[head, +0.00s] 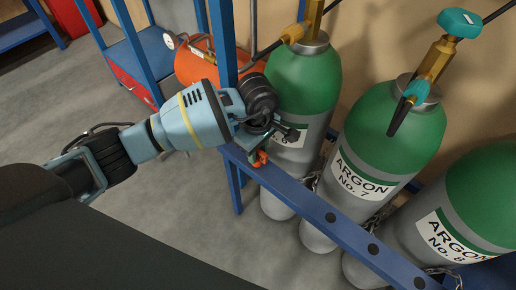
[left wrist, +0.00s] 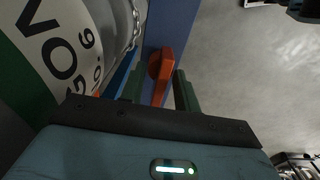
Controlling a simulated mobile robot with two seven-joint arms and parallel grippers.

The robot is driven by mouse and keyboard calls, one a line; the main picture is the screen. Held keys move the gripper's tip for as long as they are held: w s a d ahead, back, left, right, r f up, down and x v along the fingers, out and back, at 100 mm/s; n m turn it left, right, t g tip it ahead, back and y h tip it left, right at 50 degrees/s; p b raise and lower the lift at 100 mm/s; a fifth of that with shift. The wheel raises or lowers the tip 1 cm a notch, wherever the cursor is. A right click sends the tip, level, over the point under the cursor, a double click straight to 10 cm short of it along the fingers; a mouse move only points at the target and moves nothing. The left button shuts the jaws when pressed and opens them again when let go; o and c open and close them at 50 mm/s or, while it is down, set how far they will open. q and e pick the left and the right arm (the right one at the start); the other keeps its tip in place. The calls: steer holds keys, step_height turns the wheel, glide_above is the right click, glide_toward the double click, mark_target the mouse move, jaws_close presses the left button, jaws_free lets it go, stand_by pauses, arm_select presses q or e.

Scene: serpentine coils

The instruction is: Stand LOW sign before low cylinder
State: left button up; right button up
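Three green-topped grey cylinders stand behind a blue rail: one (head: 305,80) partly behind my left gripper, ARGON No. 7 (head: 385,140) in the middle and ARGON No. 8 (head: 450,225) at the right. The first one's label, ending in 6, shows at the left of the left wrist view (left wrist: 62,50). I make out no LOW sign and no readable gauge. My left gripper (head: 264,148) is over the rail at an orange piece (head: 261,159). In the left wrist view the orange piece (left wrist: 160,68) lies between the spread green fingers (left wrist: 160,92). My right gripper is out of view.
The blue rail (head: 325,213) with dark holes runs in front of the cylinders, and chains (head: 383,213) hang behind it. A blue post (head: 223,45) and an orange tank (head: 195,62) stand behind my arm. Grey floor (head: 215,235) is clear at the front.

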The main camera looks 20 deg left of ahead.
arm_select(q)
steer(key=shift+s+a+f, duration=0.1)
steer(key=shift+s+f, duration=0.1)
steer(key=shift+f, duration=0.15)
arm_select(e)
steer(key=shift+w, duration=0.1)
